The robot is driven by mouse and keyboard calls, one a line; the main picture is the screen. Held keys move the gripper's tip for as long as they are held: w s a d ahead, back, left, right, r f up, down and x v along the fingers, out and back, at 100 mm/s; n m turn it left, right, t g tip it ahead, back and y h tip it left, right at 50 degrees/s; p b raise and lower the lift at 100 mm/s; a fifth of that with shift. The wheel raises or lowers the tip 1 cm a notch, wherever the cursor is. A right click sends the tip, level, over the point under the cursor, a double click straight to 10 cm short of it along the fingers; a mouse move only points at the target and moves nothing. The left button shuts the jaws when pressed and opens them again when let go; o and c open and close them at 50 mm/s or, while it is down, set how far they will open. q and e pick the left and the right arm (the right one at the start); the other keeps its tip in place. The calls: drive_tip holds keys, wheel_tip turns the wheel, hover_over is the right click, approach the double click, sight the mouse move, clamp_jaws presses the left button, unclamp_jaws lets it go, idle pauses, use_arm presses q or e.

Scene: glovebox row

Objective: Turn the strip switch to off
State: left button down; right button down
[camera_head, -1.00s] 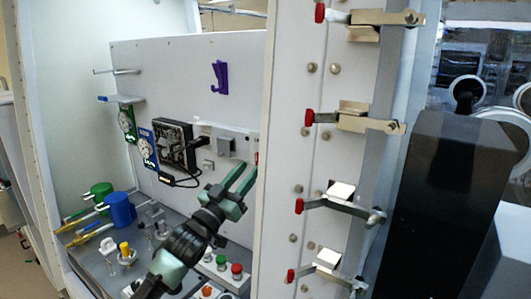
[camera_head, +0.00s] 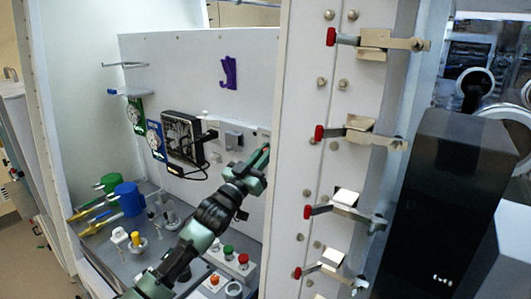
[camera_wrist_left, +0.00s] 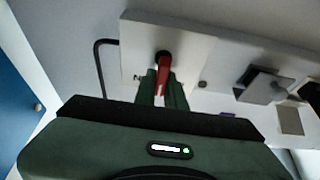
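The strip switch is a red lever (camera_wrist_left: 163,68) on a white plate (camera_wrist_left: 190,45) in the left wrist view. A dark letter, seemingly an N, shows beside it; any other marking is hidden. My left gripper (camera_wrist_left: 162,90) has its green fingers closed around the lever, one on each side. In the head view my left gripper (camera_head: 260,165) reaches the back panel beside the tall white post, and a bit of the red lever shows between its fingers. The lever's exact setting is hard to tell. My right gripper is not in view.
The white post (camera_head: 300,130) with several red-tipped latches (camera_head: 350,131) stands close right of my left gripper. A grey plug block (camera_head: 233,140) and black box (camera_head: 184,138) are to its left. Push buttons (camera_head: 228,250) sit below the arm.

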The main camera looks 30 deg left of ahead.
use_arm(q)
drive_tip(key=shift+n, duration=0.3)
drive_tip(key=shift+n+y, duration=0.3)
drive_tip(key=shift+y, duration=0.1)
drive_tip(key=n+y, duration=0.1)
drive_tip(key=n, duration=0.1)
drive_tip(key=shift+a+n+p, duration=0.1)
drive_tip(key=shift+n+p, duration=0.2)
drive_tip(key=shift+p, duration=0.05)
drive_tip(key=shift+a+f+n+g+y+p, duration=0.15)
drive_tip(key=shift+n+y+p, duration=0.45)
drive_tip(key=shift+n, duration=0.65)
drive_tip(key=shift+a+r+n+g+y+p, duration=0.15)
drive_tip(key=shift+n+y+p, duration=0.1)
drive_tip(key=shift+n+y, duration=0.85)
drive_tip(key=shift+d+f+n, duration=0.1)
drive_tip(key=shift+f+n, duration=0.05)
drive_tip(key=shift+n, duration=0.1)
drive_tip(key=c, duration=1.5)
unclamp_jaws()
drive_tip(key=shift+w, duration=0.1)
